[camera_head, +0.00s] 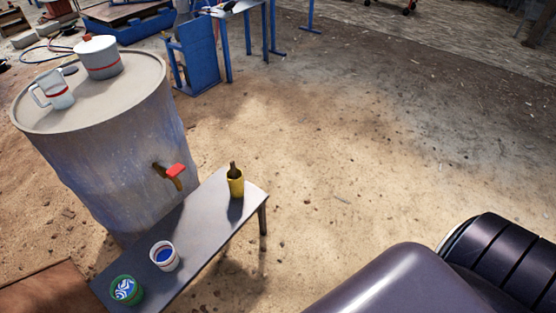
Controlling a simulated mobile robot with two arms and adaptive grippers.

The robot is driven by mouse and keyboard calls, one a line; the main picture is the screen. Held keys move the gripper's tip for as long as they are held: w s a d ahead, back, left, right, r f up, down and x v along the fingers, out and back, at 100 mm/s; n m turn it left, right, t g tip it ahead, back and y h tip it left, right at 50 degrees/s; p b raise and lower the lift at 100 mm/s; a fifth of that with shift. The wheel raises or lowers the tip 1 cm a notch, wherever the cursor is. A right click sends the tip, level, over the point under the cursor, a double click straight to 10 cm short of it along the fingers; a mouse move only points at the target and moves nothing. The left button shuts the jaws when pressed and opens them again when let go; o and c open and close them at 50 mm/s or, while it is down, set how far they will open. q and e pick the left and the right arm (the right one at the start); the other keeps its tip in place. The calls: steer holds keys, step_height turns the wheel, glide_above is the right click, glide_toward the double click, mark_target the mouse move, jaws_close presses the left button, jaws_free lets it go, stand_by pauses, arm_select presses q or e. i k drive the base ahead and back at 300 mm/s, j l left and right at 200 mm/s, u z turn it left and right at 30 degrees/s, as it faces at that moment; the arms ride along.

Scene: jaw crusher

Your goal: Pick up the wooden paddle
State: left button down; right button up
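A short brown stick-like piece (233,169) stands up out of a yellow cup (236,186); it may be the wooden paddle, but its lower part is hidden in the cup. The cup stands upright near the far right end of a narrow grey bench (204,222). Neither of my grippers shows in the head view. Dark, glossy parts at the lower right appear to be mine.
A white cup with blue contents (165,256) and a green tin (126,290) stand on the bench. Behind is a large drum (115,150) with a red-handled tap (175,170), a mug (54,90) and lidded pot (99,58). Sandy ground right of the bench is clear.

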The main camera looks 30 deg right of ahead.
mark_target(232, 162)
steer(key=z, duration=0.6)
steer(key=u, duration=1.3)
steer(key=z, duration=1.3)
steer(key=i+l, duration=0.1)
steer(key=i, duration=0.1)
